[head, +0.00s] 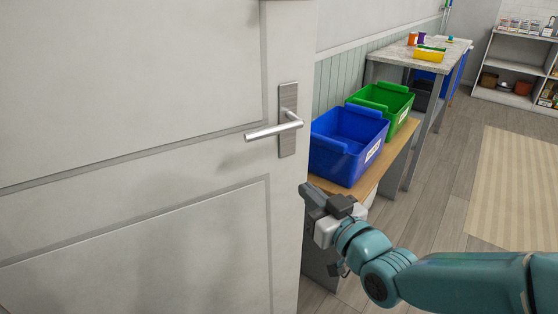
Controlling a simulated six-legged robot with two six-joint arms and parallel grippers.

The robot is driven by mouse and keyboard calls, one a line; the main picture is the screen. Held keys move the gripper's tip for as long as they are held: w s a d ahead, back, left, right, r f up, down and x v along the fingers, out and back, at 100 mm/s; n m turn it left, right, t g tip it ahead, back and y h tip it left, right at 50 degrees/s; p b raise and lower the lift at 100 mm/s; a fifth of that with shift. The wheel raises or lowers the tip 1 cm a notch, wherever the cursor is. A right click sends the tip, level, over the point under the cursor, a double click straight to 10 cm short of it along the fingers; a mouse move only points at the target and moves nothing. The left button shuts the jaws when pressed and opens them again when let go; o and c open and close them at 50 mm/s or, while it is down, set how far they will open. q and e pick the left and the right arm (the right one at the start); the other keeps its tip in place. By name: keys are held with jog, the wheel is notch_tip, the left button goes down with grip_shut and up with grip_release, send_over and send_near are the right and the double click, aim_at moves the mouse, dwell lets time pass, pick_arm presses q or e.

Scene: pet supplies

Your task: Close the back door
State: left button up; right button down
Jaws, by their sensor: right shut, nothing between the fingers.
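The back door (130,190) is a white panelled door that fills the left half of the head view. It stands open into the room, with its free edge towards the middle of the picture. A silver lever handle (274,130) on a grey plate sits near that edge. My right gripper (306,191) is shut and empty, below and to the right of the handle, close to the door's free edge. I cannot tell whether it touches the door. My left gripper is not in view.
A blue bin (345,147) and a green bin (386,104) stand on a wooden bench (397,150) just behind my right gripper. A table (415,60) and white shelves (514,60) stand farther back. A striped rug (515,190) lies on the open floor at right.

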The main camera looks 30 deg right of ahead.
jog(key=w+p, duration=0.2)
jog(key=p, duration=0.1)
pick_arm(q)
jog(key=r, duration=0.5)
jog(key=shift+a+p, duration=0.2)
jog(key=shift+p, duration=0.15)
pick_arm(e)
send_near(271, 155)
jog(key=w, duration=0.6)
jog(key=shift+w, duration=0.4)
jog(key=shift+d, duration=0.1)
